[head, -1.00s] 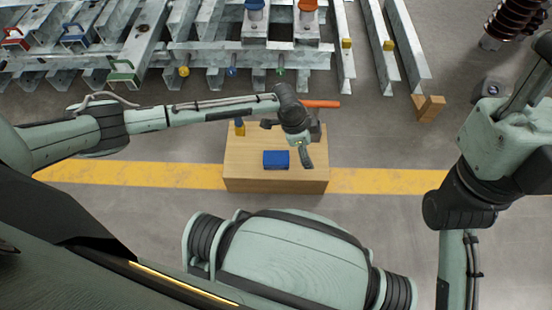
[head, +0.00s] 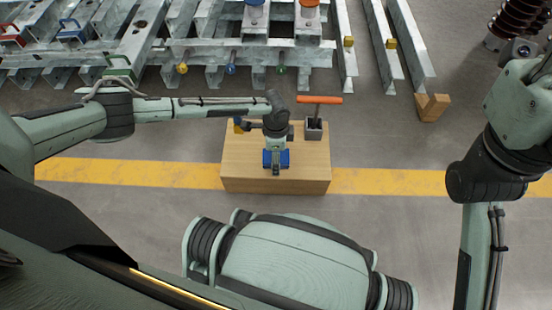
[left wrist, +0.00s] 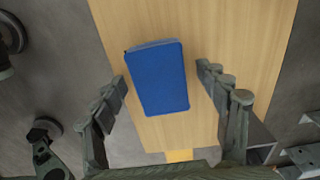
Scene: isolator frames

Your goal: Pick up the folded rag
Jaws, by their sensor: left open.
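The folded rag is a blue block-like bundle (left wrist: 158,80) lying on the wooden box top (left wrist: 240,30) in the left wrist view. In the head view the rag (head: 284,158) shows partly, with my left gripper (head: 276,162) over it hiding its middle. In the left wrist view the left gripper (left wrist: 168,84) is open, one finger on each side of the rag, with a gap on the right side. I cannot tell how high the fingertips are above the box top. My right arm is at the right of the head view; its gripper is not in view.
A grey holder (head: 313,130) with an orange-handled tool (head: 319,100) stands at the box's back right. Galvanized steel frames (head: 200,55) lie behind.

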